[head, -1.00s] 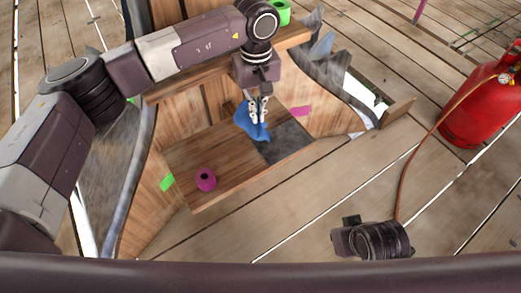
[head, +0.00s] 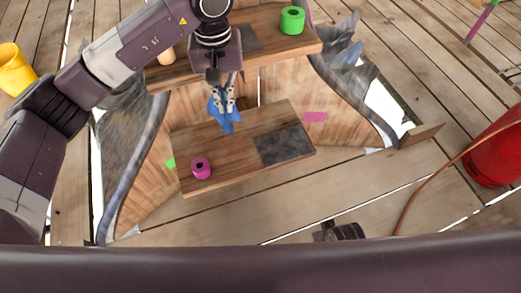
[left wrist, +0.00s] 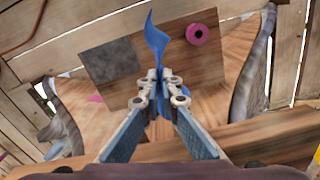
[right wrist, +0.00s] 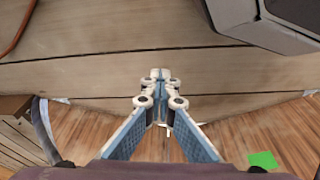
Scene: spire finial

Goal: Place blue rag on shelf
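The blue rag (head: 227,126) hangs from my left gripper (head: 224,104) in the head view. That gripper is shut on the rag and holds it in front of the upper wooden shelf and over the back of the lower wooden shelf (head: 222,158). The left wrist view shows the rag (left wrist: 155,38) pinched between the fingertips, with one end sticking out past them. Whether the rag touches a shelf cannot be told. The upper shelf (head: 283,45) is partly hidden by my left arm. My right gripper (right wrist: 160,78) is shut and empty over the plank floor.
A magenta roll (head: 201,168) and a dark grey patch (head: 283,145) lie on the lower shelf. A green roll (head: 292,20) stands on the upper shelf. A red tank (head: 497,150) with a hose is at the right, a yellow bucket (head: 15,68) at the left.

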